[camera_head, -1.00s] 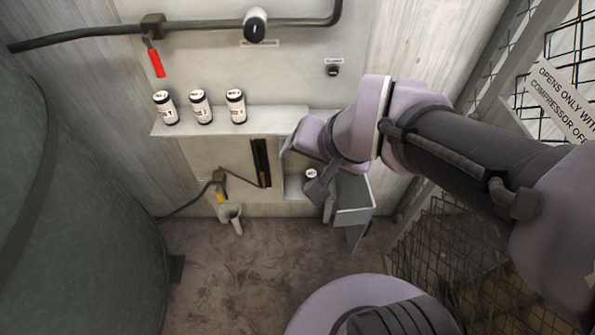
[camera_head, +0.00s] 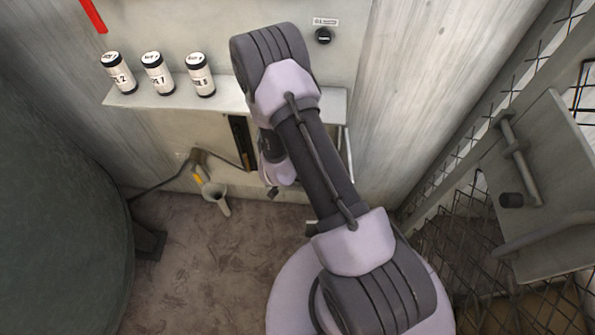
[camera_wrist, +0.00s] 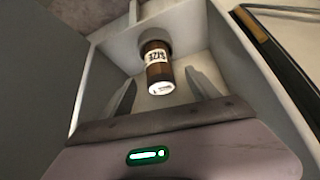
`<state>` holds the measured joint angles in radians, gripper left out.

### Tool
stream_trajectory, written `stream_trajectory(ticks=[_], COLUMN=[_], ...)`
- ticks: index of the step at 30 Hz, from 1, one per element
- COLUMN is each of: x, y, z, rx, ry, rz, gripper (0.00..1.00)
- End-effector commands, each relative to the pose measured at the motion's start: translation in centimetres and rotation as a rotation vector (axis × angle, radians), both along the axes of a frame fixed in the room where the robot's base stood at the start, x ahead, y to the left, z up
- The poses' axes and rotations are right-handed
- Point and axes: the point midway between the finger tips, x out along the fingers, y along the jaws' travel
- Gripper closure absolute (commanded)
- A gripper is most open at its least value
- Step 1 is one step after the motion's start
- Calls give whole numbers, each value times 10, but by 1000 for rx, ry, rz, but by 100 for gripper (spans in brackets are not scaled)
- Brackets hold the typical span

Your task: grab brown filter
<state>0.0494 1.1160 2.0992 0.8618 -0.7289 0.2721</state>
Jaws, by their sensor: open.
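The brown filter (camera_wrist: 158,72) is a small brown cylinder with a white label and a pale end. In the wrist view it is inside a white-walled compartment (camera_wrist: 100,75). My gripper (camera_wrist: 161,77) is open, with one finger to the left and one to the right of the filter. The fingers show gaps to it and are not closed on it; whether the filter lies fully between them in depth I cannot tell. In the head view my arm hides the compartment and the filter, and my gripper's fingers are mostly hidden.
Three white, dark-capped canisters (camera_head: 158,76) stand on a shelf (camera_head: 225,95). A large dark tank (camera_head: 60,200) is at left. Mesh fencing (camera_head: 465,220) and a grey panel (camera_head: 535,190) are at right. Brown floor is open at lower left.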

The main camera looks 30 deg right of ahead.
Motion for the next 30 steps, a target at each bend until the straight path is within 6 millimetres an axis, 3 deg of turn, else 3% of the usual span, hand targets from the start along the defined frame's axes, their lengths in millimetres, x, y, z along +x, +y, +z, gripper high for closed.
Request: stream_trajectory(ticks=[1,7,13,20,30], x=[3,10,21,23,23], y=[-3,-10,-25,-27,-27], z=[-10,-25,-60,-59,-59], rx=[0,1,1,1,1], ry=[0,-1,-1,0,0], rz=[-1,1,0,1,1], gripper=[30,30,30,32,99])
